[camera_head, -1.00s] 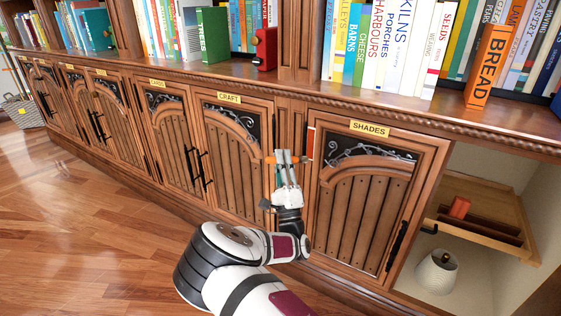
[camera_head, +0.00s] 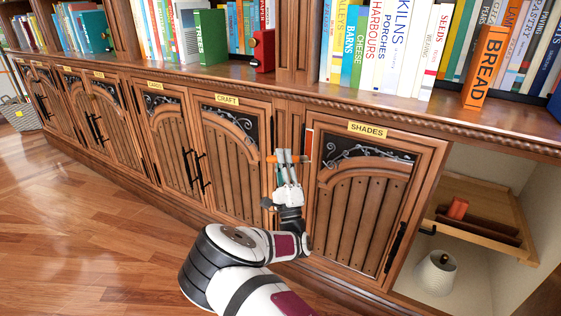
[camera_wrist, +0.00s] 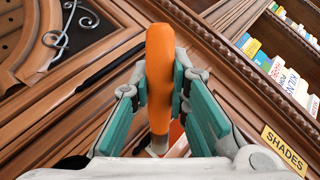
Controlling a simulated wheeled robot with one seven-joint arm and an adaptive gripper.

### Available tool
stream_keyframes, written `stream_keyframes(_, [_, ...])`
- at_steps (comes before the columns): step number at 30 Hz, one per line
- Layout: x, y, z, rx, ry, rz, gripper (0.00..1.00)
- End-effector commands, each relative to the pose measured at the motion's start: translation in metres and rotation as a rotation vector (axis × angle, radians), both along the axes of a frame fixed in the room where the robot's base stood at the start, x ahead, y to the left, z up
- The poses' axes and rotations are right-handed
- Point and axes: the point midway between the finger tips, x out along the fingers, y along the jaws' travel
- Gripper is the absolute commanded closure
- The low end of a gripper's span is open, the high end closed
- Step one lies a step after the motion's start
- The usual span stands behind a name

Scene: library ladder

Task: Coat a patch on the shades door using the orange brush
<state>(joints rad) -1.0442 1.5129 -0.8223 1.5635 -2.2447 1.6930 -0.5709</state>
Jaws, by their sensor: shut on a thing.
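The shades door (camera_head: 357,205) is shut and bears a yellow SHADES label (camera_head: 367,130), which also shows in the wrist view (camera_wrist: 284,150). A narrow red patch with a pale edge (camera_head: 309,143) shows at the door's upper left edge; part of it shows behind the brush in the wrist view (camera_wrist: 175,132). My gripper (camera_head: 287,157) is in front of the door's left edge, beside the patch. Its teal fingers are shut on the orange brush (camera_wrist: 160,75), whose handle lies crosswise in the head view (camera_head: 299,159). Bristle contact with the door cannot be told.
The craft door (camera_head: 232,165) is shut to the left. Books line the shelf above.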

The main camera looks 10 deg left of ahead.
Motion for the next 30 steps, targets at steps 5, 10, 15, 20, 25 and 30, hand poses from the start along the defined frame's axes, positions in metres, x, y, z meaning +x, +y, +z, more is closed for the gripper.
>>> stream_keyframes(5, [0.001, -0.001, 0.001, 0.000, 0.000, 0.000, 1.00])
stream_keyframes(10, [0.001, 0.000, 0.010, 0.000, -0.001, 0.001, 1.00])
stream_keyframes(15, [0.000, 0.000, 0.025, -0.001, -0.001, 0.001, 1.00])
stream_keyframes(20, [0.000, 0.000, 0.037, -0.001, -0.001, 0.001, 1.00])
stream_keyframes(25, [-0.001, 0.000, 0.044, 0.000, -0.001, 0.000, 1.00])
stream_keyframes(30, [-0.001, 0.000, 0.049, 0.000, -0.001, 0.001, 1.00])
